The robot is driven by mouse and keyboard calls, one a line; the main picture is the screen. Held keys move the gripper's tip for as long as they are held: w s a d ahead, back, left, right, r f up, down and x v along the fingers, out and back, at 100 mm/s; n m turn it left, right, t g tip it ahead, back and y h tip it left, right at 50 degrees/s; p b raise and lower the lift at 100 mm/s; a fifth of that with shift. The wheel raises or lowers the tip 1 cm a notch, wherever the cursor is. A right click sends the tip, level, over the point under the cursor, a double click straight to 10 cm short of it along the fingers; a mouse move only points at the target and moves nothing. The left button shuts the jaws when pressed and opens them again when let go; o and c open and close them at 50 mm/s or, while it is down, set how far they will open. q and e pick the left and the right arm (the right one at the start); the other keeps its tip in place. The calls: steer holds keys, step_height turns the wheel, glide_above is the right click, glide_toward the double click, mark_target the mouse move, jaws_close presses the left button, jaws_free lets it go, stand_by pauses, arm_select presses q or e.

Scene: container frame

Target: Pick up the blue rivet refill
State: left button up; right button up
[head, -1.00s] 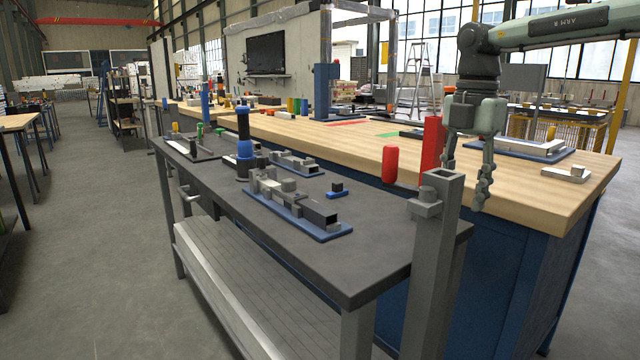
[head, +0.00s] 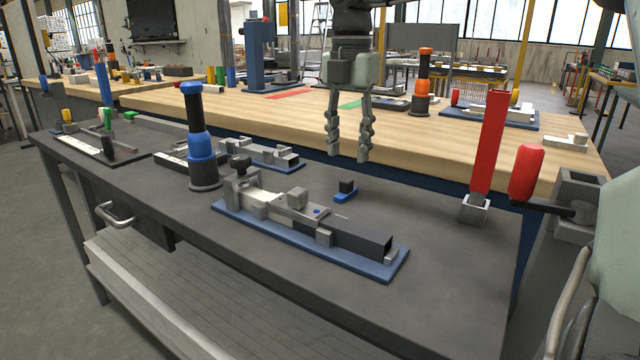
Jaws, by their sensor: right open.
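A small blue piece with a dark block on top (head: 345,191), which looks like the blue rivet refill, lies on the dark grey table (head: 440,205), behind the blue-based fixture (head: 310,240). My right gripper (head: 348,157) hangs with its fingers pointing down, open and empty. In the picture its fingertips are just above the small blue piece, with a gap between. How far apart they are in depth I cannot tell. My left gripper is not in view.
A blue and black upright tool (head: 201,140) stands left of the fixture. A second fixture (head: 255,153) lies behind it. A red post (head: 488,142) and a red-handled clamp (head: 526,172) stand at the right. The table's front right is clear.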

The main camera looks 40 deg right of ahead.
mark_target(347, 180)
step_height(347, 180, down, 3)
steer(key=shift+s+r, duration=0.15)
steer(key=shift+r, duration=0.05)
steer(key=f, duration=0.5)
steer(key=shift+w, duration=0.2)
jaws_close()
